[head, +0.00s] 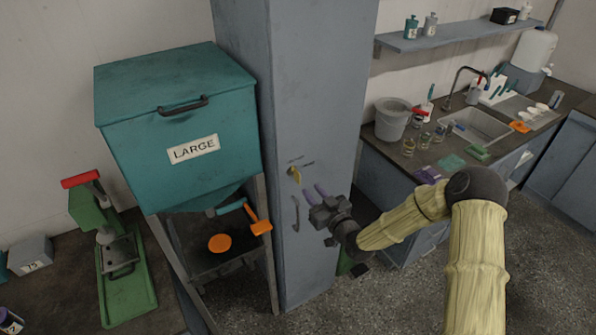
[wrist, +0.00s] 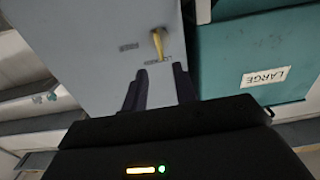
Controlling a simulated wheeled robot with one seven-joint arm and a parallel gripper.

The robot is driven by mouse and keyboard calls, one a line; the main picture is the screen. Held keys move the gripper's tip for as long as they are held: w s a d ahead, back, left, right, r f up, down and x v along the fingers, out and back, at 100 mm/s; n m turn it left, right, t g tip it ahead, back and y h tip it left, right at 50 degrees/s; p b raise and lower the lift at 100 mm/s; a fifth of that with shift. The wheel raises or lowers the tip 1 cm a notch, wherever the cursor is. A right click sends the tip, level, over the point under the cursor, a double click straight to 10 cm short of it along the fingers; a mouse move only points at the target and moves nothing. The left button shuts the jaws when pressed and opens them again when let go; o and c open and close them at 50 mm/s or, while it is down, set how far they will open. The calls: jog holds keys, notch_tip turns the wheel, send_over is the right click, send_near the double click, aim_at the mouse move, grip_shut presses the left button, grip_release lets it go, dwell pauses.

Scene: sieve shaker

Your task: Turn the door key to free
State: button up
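The door key (head: 294,174) is a small yellow piece on the front of the tall grey-blue cabinet (head: 300,90), above its dark door handle (head: 296,213). In the wrist view the key (wrist: 158,45) shows beyond and between the two fingertips (wrist: 160,72). The fingers are apart with nothing between them, and I see no contact with the key.
Left of the cabinet stands a teal hopper (head: 180,95) marked LARGE on a stand, with an orange-handled tool (head: 258,222) sticking out. A green press (head: 112,245) is farther left. A counter with a sink (head: 475,125) and a grey bucket (head: 392,120) is on the right.

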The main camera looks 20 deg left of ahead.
aim_at(300, 178)
jog(key=p+x, duration=0.3)
jog(key=x, duration=0.6)
jog(key=shift+w+a, duration=0.15)
jog(key=shift+c, duration=0.2)
grip_shut()
